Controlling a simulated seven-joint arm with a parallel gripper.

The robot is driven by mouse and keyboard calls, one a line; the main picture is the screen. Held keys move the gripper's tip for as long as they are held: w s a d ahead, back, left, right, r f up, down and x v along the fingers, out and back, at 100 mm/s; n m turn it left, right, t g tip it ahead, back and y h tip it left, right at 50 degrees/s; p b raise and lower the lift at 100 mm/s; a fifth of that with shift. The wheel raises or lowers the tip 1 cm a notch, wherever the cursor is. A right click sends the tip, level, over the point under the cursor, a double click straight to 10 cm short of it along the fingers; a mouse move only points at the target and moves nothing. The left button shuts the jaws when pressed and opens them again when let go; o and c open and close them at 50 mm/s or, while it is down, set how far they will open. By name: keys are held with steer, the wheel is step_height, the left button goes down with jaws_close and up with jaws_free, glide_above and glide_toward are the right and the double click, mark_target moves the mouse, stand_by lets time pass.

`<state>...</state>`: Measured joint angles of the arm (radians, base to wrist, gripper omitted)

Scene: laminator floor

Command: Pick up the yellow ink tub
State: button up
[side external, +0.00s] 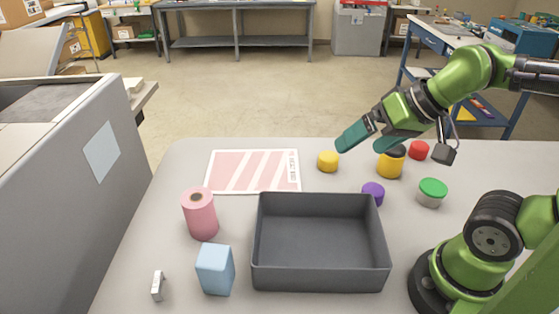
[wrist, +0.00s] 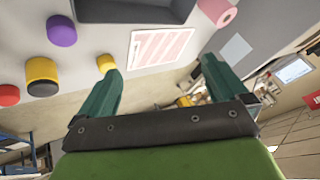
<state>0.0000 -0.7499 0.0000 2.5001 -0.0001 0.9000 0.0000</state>
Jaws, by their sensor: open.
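A small plain yellow tub (side external: 328,162) stands on the grey table, right of the striped sheet. A larger yellow tub with a black lid (side external: 390,164) stands further right. My gripper (side external: 366,144) is open, with its teal fingers pointing down-left above the table, between and above the two yellow tubs. In the wrist view, my gripper (wrist: 162,72) has nothing between its fingers. There the small yellow tub (wrist: 106,62) shows just beyond the left fingertip, partly hidden by it, and the black-lidded yellow tub (wrist: 42,76) is further left.
A purple tub (side external: 373,193), a red tub (side external: 418,150) and a green-lidded tub (side external: 431,193) stand nearby. An empty dark grey bin (side external: 320,277) is in front. A pink roll (side external: 200,215), a blue block (side external: 215,270) and a small pale clip-like item (side external: 157,286) are left.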

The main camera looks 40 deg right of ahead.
steer(key=w+d+f+m+g+h, duration=0.2)
steer(key=w+d, duration=0.2)
steer(key=d, duration=0.3)
steer(key=n+g, duration=0.3)
steer(key=g, duration=0.2)
glide_above(391, 161)
steer(key=w+d, duration=0.1)
steer(key=w, duration=0.1)
step_height(391, 161, down, 6)
steer(key=r, duration=0.1)
steer(key=d+n, duration=0.2)
steer(key=n, duration=0.1)
step_height(391, 161, down, 11)
steer(key=shift+f, duration=0.1)
steer(key=shift+s+d+f, duration=0.1)
steer(key=shift+s+f, duration=0.15)
steer(key=shift+f, duration=1.1)
steer(key=shift+s+d+f, duration=0.1)
steer(key=shift+s+f, duration=0.1)
steer(key=shift+f, duration=1.1)
steer(key=shift+c, duration=0.3)
steer(key=c, duration=1)
